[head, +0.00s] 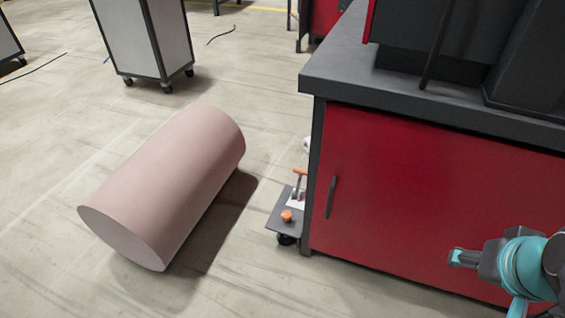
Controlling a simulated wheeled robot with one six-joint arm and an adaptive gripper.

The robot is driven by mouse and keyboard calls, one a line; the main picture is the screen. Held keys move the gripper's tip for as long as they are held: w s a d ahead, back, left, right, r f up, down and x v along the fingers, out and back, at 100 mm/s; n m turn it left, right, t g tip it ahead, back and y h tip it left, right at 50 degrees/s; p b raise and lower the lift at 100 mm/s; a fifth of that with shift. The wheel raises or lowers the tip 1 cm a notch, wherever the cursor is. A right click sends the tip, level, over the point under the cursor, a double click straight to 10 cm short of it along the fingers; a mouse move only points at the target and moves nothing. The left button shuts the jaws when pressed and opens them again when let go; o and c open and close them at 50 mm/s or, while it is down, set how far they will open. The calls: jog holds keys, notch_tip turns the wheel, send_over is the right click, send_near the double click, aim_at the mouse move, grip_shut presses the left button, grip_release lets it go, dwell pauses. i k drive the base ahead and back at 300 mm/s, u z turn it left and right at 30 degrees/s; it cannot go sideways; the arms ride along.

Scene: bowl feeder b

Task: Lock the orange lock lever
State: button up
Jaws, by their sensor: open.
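A small orange lever (299,172) shows beside the left side of the red cabinet, above a low dark platform (276,226). A round orange knob (286,216) sits on the same platform, in front of a white plate (295,197). Which of the two orange parts is the lock lever, and its exact position, are too small to tell. My gripper (464,258) is at the lower right, in front of the cabinet's red face, pointing left. It is open, with nothing seen in it, and well apart from the orange parts.
The red cabinet (420,190) with a dark worktop (340,75) fills the right side and hides part of the platform. A large pinkish cylinder (165,180) lies on the floor to the left. A wheeled grey cabinet (143,35) stands behind. Floor is clear in front.

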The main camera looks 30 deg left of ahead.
aim_at(301, 172)
jog(key=u, duration=1.1)
jog(key=k, duration=0.65)
jog(key=u, duration=0.6)
jog(key=i, duration=0.6)
jog(key=u, duration=0.6)
jog(key=i, duration=1.35)
jog(key=z, duration=0.8)
